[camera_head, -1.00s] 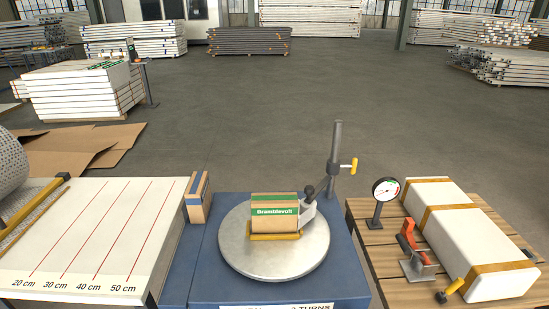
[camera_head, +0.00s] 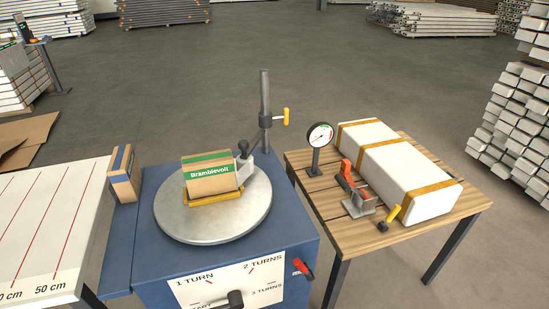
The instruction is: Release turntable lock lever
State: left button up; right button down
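A round grey turntable (camera_head: 213,225) sits on top of a blue cabinet (camera_head: 131,255). A Bramblevolt carton (camera_head: 209,178) stands on it in a yellow holder (camera_head: 215,199). A short red lever (camera_head: 303,269) sticks out at the right edge of the cabinet's front; it may be the lock lever, but its label is too small to read. A black-knobbed lever (camera_head: 242,148) stands behind the carton at the turntable's far edge. A black handle (camera_head: 234,299) sits on the white dial panel (camera_head: 226,276) marked with turns, partly cut off below. Neither gripper is in view.
A wooden table (camera_head: 380,238) at right bears a long white strapped package (camera_head: 394,172), a gauge (camera_head: 320,136) and a red-handled clamp (camera_head: 347,174). A post (camera_head: 265,110) with a yellow handle rises behind the turntable. A white measuring table (camera_head: 45,225) is at left.

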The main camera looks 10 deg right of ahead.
aim_at(303, 266)
jog(key=k+u, duration=0.15)
jog(key=k, duration=0.4)
jog(key=k+j+u, duration=0.15)
jog(key=k, duration=0.35)
